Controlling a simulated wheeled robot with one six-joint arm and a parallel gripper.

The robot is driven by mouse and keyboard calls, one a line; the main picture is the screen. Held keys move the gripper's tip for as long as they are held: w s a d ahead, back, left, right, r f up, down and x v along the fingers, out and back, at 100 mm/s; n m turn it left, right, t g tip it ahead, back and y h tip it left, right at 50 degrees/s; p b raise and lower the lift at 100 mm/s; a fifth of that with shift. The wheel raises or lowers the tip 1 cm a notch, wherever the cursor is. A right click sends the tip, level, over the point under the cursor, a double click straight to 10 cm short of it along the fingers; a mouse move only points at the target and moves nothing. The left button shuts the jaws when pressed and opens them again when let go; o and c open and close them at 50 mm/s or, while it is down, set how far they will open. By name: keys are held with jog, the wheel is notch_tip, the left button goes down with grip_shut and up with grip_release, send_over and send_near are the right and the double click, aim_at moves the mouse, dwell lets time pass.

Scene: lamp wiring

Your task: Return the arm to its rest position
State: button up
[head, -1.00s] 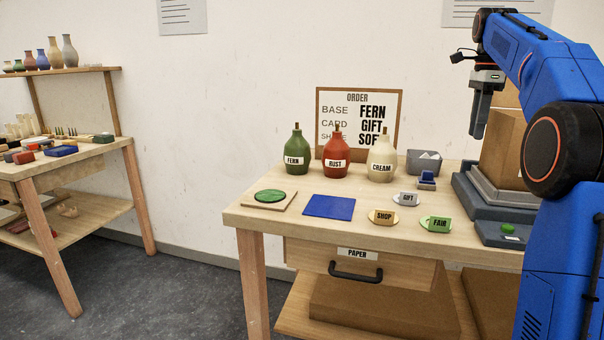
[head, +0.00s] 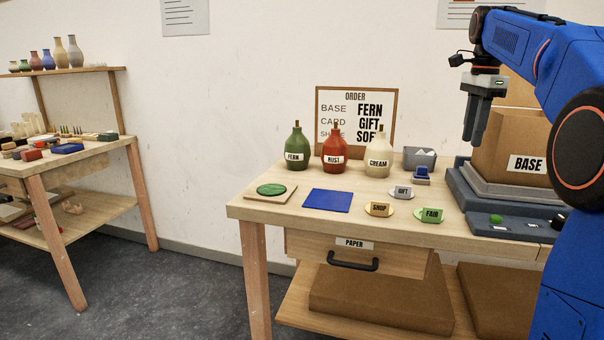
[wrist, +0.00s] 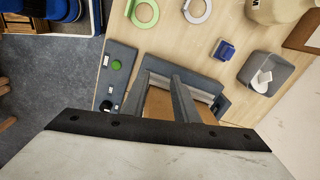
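My gripper (head: 472,140) hangs fingers down in the air over the right side of the workbench, just left of the cardboard box labelled BASE (head: 526,163). In the wrist view my gripper (wrist: 160,85) has its two fingers apart, with nothing held between them. Part of a brown box (wrist: 160,106) shows between and below the fingers. My blue arm is bent, with its elbow at the right edge of the head view. It hides part of the bench's right end.
On the bench (head: 245,210) stand FERN (head: 297,150), RUST (head: 335,152) and CREAM (head: 377,155) bottles before an order board (head: 388,105). A blue square (head: 328,200), small tags and a grey bin (head: 420,158) lie nearby. The BASE box sits on a grey-blue stand (head: 470,205).

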jog(key=s+a+f+n+t, duration=0.1)
jog(key=s+a+f+n, duration=0.4)
jog(key=s, duration=0.4)
jog(key=s+a+f+n+t, duration=0.1)
jog(key=s+a+f+n, duration=0.3)
jog(key=s+f, duration=0.45)
jog(key=s+a+f+n+t, duration=0.1)
jog(key=s+a+f+n, duration=0.4)
jog(key=s, duration=0.4)
jog(key=s+a+f+n+t, duration=0.1)
jog(key=s+f+n, duration=0.3)
jog(key=s+f, duration=0.5)
notch_tip(320, 180, down, 4)
jog(key=shift+s+f+n, duration=0.15)
jog(key=shift+f+n, duration=0.1)
jog(key=shift+n, duration=0.05)
